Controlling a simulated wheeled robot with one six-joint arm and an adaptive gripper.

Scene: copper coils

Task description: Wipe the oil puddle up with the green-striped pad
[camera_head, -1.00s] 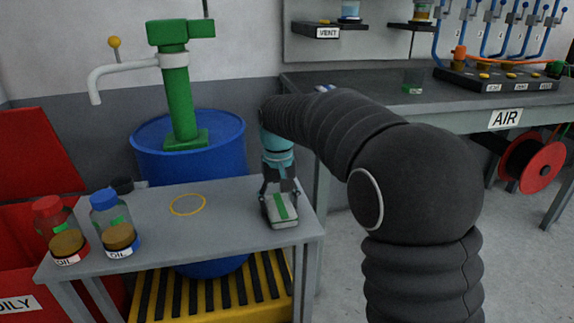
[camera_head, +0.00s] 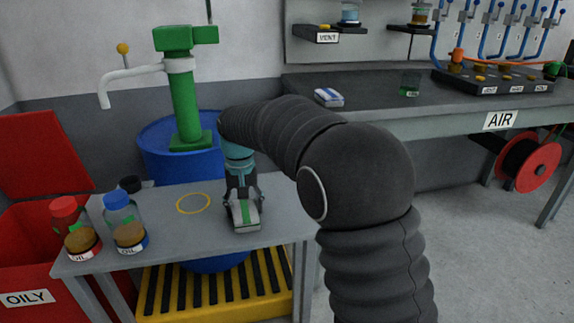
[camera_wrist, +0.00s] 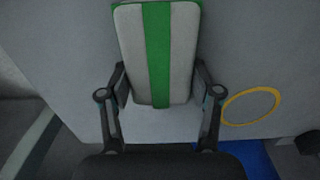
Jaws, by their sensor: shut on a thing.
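The green-striped pad (camera_head: 246,217) is pale grey with a green stripe along its middle. My gripper (camera_head: 243,198) is shut on it, with one finger at each long side. The pad is at or just above the top of the small grey table (camera_head: 170,238), right of a yellow ring; contact is unclear. In the wrist view the pad (camera_wrist: 182,55) sits between the fingers of my gripper (camera_wrist: 160,92). I cannot make out an oil puddle in either view; the pad may hide part of the tabletop.
The yellow ring (camera_head: 193,203) marks a bare patch of table. Two oil bottles, red-capped (camera_head: 77,230) and blue-capped (camera_head: 124,222), stand at the left. A blue drum (camera_head: 165,160) with a green pump (camera_head: 185,100) is behind. A blue-and-white pad (camera_head: 329,97) lies on the bench (camera_head: 380,112).

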